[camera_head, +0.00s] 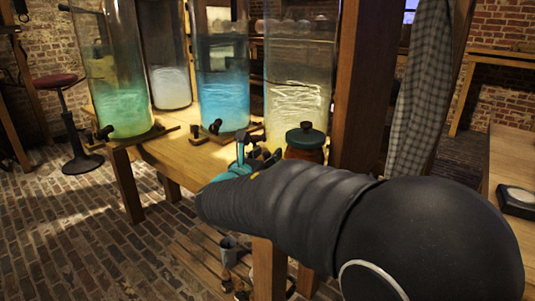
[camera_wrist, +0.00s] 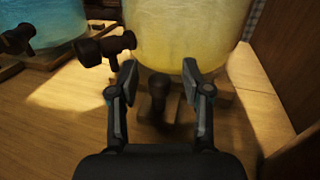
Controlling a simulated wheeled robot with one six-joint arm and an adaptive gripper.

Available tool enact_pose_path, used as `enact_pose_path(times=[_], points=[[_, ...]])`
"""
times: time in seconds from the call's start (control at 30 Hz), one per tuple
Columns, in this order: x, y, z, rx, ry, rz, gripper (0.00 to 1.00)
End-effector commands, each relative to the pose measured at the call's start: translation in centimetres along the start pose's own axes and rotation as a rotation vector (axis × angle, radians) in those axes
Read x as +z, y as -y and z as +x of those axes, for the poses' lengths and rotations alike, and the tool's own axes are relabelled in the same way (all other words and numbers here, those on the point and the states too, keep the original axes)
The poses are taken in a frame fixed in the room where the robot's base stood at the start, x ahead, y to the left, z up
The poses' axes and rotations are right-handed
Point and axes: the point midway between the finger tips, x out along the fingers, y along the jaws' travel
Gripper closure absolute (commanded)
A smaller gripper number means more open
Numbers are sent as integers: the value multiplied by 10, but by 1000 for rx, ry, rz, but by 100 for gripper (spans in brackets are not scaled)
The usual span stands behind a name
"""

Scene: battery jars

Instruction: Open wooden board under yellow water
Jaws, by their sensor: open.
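The jar of yellow water (camera_head: 299,75) stands on the table, and its lower part fills the top of the wrist view (camera_wrist: 190,30). A wooden board (camera_wrist: 224,97) shows under its base, mostly hidden by the jar and my fingers. A dark upright knob (camera_wrist: 158,88) stands at the board's front. My gripper (camera_wrist: 159,68) is open, with one finger on each side of this knob; I cannot tell whether they touch it. The jar's dark tap (camera_wrist: 105,46) sticks out to the left of my fingers. In the head view my arm hides the board.
Blue (camera_head: 223,90) and green (camera_head: 122,95) water jars stand to the left on the wooden table (camera_head: 185,155). A teal-lidded jar (camera_head: 306,138) is close beside my gripper. A thick wooden post (camera_head: 357,90) rises at the right. A red-topped stool (camera_head: 56,80) stands far left.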

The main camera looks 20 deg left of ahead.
Motion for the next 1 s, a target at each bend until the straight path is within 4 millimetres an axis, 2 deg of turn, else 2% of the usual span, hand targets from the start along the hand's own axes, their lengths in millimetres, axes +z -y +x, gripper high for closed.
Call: enact_pose_path(times=[0.37,0.57,1.0], points=[[0,0,6,0,0,0,51],[0,0,5,0,0,0,99],[0,6,3,-15,-1,-1,100]])
